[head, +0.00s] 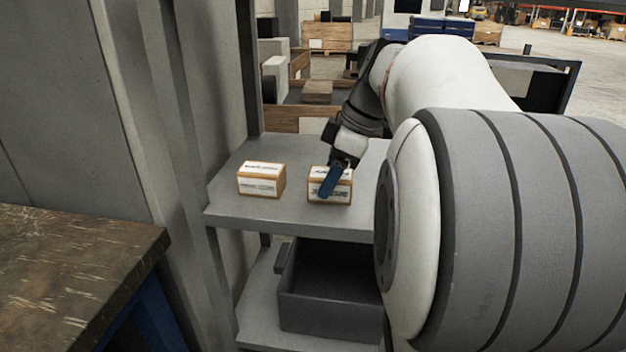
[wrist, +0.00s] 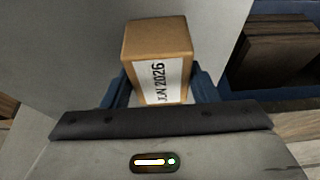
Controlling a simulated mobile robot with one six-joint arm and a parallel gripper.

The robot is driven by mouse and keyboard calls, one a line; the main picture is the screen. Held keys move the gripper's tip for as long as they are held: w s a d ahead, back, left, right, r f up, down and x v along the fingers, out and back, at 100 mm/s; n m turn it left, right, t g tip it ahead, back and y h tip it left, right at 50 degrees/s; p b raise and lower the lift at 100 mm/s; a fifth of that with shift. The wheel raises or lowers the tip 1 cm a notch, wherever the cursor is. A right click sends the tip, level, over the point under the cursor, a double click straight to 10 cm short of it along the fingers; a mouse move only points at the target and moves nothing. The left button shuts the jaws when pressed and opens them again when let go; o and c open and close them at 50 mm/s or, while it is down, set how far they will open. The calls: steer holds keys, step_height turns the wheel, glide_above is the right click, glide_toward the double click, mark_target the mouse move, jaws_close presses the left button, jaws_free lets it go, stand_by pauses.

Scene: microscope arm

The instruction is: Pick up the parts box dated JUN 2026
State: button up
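A small tan parts box with a white label reading "JUN 2026" (wrist: 160,60) sits between my gripper's two blue fingers in the wrist view. In the head view this box (head: 318,190) stands on the right of the upper grey shelf. My gripper (head: 334,178) reaches down over it, with one blue finger across its front; the other finger is hidden. In the wrist view my gripper (wrist: 161,88) has a finger on each side of the box, and a narrow gap seems to show at the left. A second, similar box (head: 261,180) stands to the left; its date is too small to read.
The upper shelf (head: 290,218) has bare room in front of the boxes. A dark open bin (head: 330,312) stands on the shelf below. A grey upright (head: 200,100) rises at the left, and a worn workbench (head: 70,265) is at the front left.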

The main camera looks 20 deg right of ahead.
steer(key=c, duration=0.7)
steer(key=shift+c, duration=0.4)
steer(key=shift+r, duration=0.1)
